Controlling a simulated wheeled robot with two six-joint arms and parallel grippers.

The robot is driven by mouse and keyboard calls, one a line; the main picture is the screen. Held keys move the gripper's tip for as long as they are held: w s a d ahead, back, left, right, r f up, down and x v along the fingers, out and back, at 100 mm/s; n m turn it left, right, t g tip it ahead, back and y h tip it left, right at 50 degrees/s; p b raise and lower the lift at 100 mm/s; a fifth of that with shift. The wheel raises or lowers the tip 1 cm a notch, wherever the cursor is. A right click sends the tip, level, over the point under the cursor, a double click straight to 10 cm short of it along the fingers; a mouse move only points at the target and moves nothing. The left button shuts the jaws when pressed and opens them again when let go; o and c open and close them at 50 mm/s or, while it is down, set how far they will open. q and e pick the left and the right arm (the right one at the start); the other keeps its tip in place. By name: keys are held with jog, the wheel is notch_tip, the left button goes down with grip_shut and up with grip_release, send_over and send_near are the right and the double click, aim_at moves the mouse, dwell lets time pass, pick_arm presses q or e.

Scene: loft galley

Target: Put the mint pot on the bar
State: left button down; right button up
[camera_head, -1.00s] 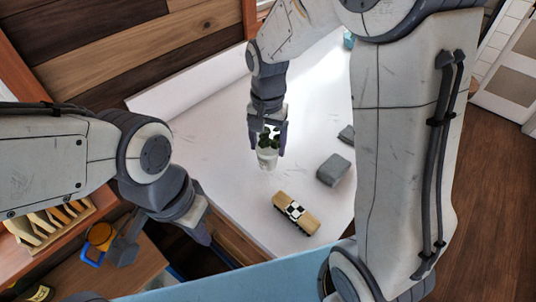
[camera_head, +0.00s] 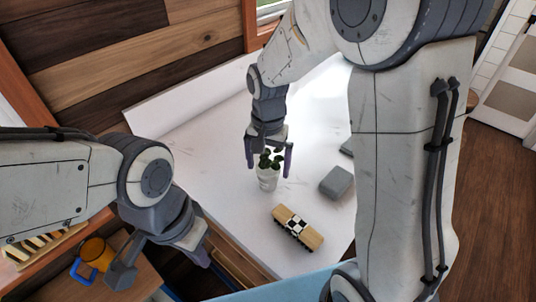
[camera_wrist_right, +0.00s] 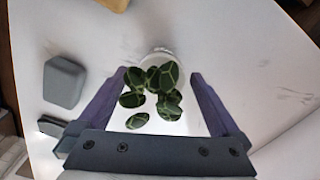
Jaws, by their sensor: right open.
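The mint pot (camera_head: 267,182), a small white pot with dark green leaves, stands upright on the white countertop (camera_head: 205,150). My right gripper (camera_head: 269,168) is open over it, with one finger on each side of the leaves. In the right wrist view the pot's white rim (camera_wrist_right: 157,58) and leaves (camera_wrist_right: 152,92) show between the spread fingers (camera_wrist_right: 155,78), with gaps on both sides. My left gripper (camera_head: 162,266) hangs at the lower left, off the counter's edge, with its fingers apart and nothing seen between them.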

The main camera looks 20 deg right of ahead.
notch_tip(320, 180, up, 12)
jog(key=shift+r+b, duration=0.1)
jog(key=shift+b, duration=0.4)
jog(key=s+a+f+n, duration=0.2)
jog(key=s+f+n, duration=0.1)
jog(key=s, duration=0.4)
jog(key=s+a+f+n, duration=0.2)
jog(key=s+a+n, duration=0.1)
jog(key=s+n, duration=0.3)
jog(key=s+a+f+n+y, duration=0.1)
jog(key=s+a+f+n, duration=0.2)
jog(key=s+n, duration=0.2)
jog(key=s, duration=0.2)
jog(key=shift+s+f, duration=0.35)
